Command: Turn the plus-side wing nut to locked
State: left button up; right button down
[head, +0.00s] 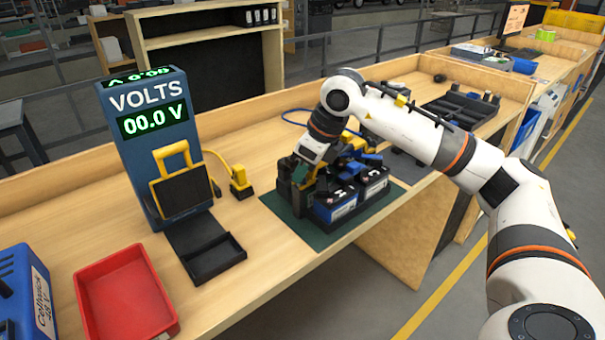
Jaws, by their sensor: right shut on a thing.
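My right gripper (298,192) points down at the left end of the battery assembly, its jaws closed on a small part there. The dark fingers hide that part; by its place I take it to be a wing nut, but its plus or minus side and its turn angle cannot be made out. Blue-and-black batteries (338,205) with white labels sit side by side in a dark tray on a green mat (317,238). Yellow and blue parts (357,148) show behind them, partly covered by my wrist. My left gripper is not in view.
A blue meter (152,125) reads 00.0 V. A yellow plug (240,183) on a cable stands between it and the mat. A red bin (125,296) and blue box (24,296) are at the left front. A black organiser (460,108) lies beyond my right arm.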

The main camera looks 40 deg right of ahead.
jog(key=m+h, duration=0.1)
jog(key=m, duration=0.1)
jog(key=m+h+b, duration=0.1)
jog(key=m, duration=0.2)
jog(key=shift+a+t, duration=0.15)
jog(key=shift+t, duration=0.15)
jog(key=shift+r, duration=0.1)
dwell(0.3)
jog(key=c, duration=1.6)
grip_release()
jog(key=v, duration=0.6)
jog(key=b+v, duration=0.1)
jog(key=v, duration=0.5)
